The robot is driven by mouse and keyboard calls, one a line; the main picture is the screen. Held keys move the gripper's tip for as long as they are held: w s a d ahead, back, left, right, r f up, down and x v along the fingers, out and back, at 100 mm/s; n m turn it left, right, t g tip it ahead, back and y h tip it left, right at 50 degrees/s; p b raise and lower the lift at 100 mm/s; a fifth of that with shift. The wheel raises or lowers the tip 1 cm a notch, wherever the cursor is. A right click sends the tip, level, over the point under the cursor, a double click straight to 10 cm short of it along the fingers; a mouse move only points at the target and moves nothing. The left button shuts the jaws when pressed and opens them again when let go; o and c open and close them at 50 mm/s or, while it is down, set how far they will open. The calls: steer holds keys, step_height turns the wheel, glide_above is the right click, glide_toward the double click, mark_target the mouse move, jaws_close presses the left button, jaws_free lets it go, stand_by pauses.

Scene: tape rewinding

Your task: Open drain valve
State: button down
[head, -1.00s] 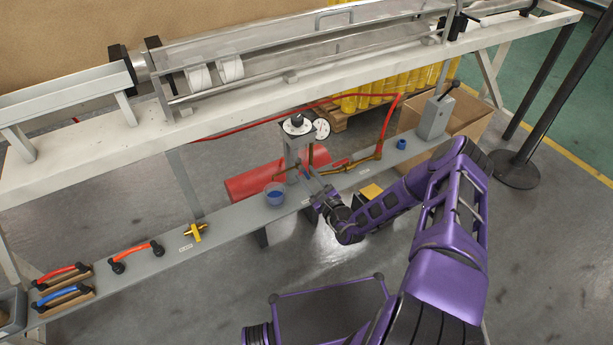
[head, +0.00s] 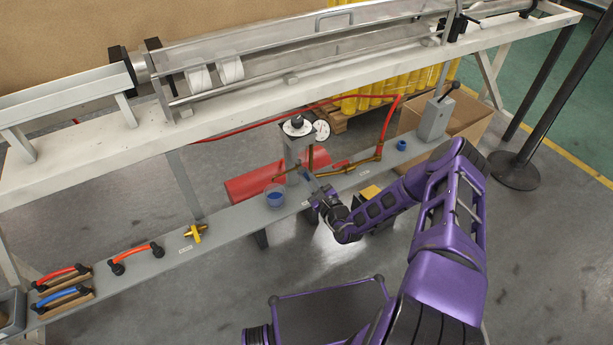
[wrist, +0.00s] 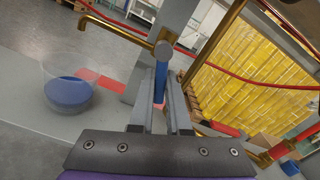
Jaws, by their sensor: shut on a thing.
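The drain valve shows in the wrist view as a brass spout (wrist: 116,28) with a round grey end (wrist: 163,50) and a blue handle (wrist: 160,82) hanging below it. My gripper (wrist: 160,112) is shut on the blue handle, with one finger on each side. In the head view my gripper (head: 310,181) is at the front of the grey filter post (head: 295,150), and the handle is hidden by the fingers. A clear cup (head: 274,196) with blue liquid stands on the shelf, left of my gripper. It also shows in the wrist view (wrist: 68,92).
A red hose (head: 388,120) runs behind the post.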

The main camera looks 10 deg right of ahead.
steer(key=shift+s+a+f+m, duration=0.1)
steer(key=shift+a+m, duration=0.1)
steer(key=shift+m, duration=0.45)
steer(key=shift+s+a+f+m, duration=0.1)
steer(key=shift+a+m, duration=0.1)
steer(key=shift+m, duration=0.45)
steer(key=c, duration=0.9)
jaws_free()
steer(key=shift+r+p, duration=0.1)
steer(key=shift+p, duration=0.2)
steer(key=p+v, duration=0.1)
steer(key=v, duration=1.6)
steer(key=shift+s+p, duration=0.15)
steer(key=shift+p, duration=0.15)
steer(key=shift+r, duration=0.1)
